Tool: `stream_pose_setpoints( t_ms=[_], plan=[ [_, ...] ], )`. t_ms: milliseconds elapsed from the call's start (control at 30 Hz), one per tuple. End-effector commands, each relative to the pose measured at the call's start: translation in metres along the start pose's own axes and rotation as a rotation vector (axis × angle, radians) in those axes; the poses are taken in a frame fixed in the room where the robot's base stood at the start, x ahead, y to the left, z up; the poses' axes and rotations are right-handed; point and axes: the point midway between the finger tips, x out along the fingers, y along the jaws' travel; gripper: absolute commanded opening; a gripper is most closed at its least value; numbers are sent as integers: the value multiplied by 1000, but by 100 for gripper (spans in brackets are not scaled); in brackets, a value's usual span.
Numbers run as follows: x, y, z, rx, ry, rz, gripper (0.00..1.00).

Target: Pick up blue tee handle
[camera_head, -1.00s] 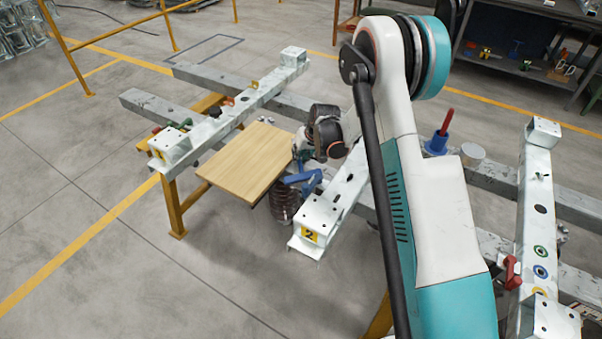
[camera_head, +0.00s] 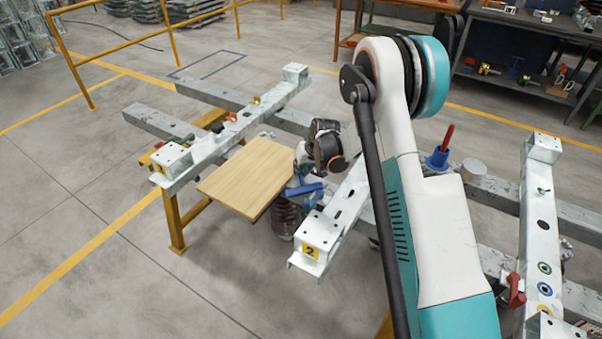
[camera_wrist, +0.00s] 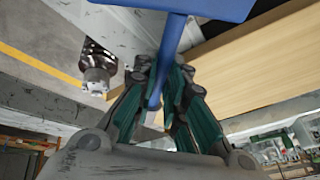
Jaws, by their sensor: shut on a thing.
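The blue tee handle shows in the head view (camera_head: 304,189) between the wooden board and the white beam marked 2. In the wrist view its wide blue crossbar (camera_wrist: 215,8) is at the top, and its stem runs down between my fingers. My gripper (camera_wrist: 166,75) is shut around this stem. In the head view my gripper is small and partly hidden by my wrist, just above the handle. A dark ribbed cylinder (camera_head: 287,219) shows below the handle. I cannot tell whether the handle touches it.
The wooden board (camera_head: 245,175) lies close on the left. The white beam marked 2 (camera_head: 320,232) is close on the right. Another white beam (camera_head: 235,125) stands beyond the board. A blue piece with a red handle (camera_head: 438,158) stands farther right. Open floor lies at front left.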

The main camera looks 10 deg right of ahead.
Motion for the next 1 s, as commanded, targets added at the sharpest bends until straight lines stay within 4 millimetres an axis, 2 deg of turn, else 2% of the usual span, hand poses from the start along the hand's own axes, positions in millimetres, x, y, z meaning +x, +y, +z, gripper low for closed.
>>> stream_pose_setpoints(
  t_ms=[167, 600, 800, 1000],
  plan=[
    [-29, -7, -12, 0, 0, 0, 0],
    [-121, -27, -50, 0, 0, 0, 0],
    [-150, -34, -62, 0, 0, 0, 0],
    [-165, -38, -69, 0, 0, 0, 0]
  ],
)
